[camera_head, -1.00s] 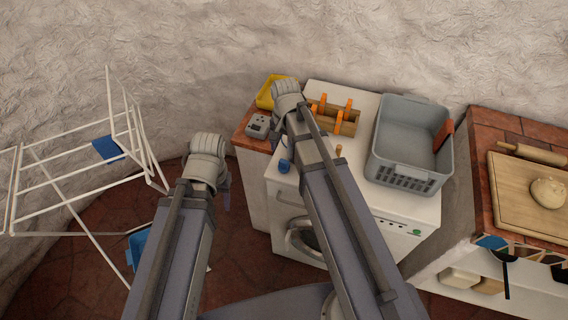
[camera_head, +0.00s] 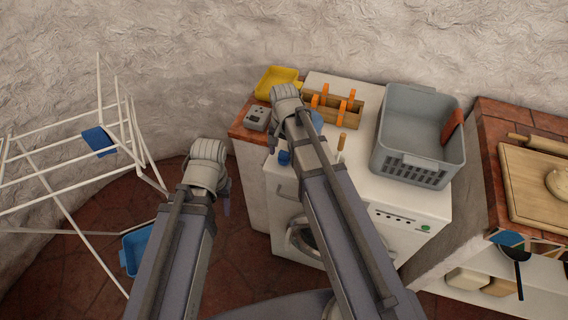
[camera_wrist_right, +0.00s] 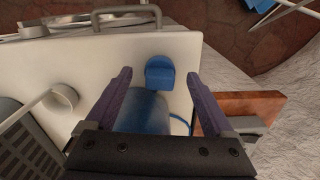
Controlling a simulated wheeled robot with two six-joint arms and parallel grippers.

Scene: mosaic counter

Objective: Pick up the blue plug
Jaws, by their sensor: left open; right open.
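The blue plug (camera_head: 284,157) sits near the front left edge of the white washing machine top (camera_head: 366,180). In the right wrist view the blue plug (camera_wrist_right: 159,73) lies between the fingertips of my right gripper (camera_wrist_right: 158,78), apart from both fingers. The right gripper is open and empty; I cannot tell its height above the plug. In the head view its fingers are largely hidden behind its own arm. My left gripper (camera_head: 224,190) hangs open over the floor, left of the machine.
A blue-grey object (camera_wrist_right: 145,112) lies close to the plug, under my right gripper. A grey basket (camera_head: 415,170), wooden holder (camera_head: 343,108), yellow tray (camera_head: 276,80) and grey box (camera_head: 256,117) stand nearby. A drying rack (camera_head: 62,170) is at left.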

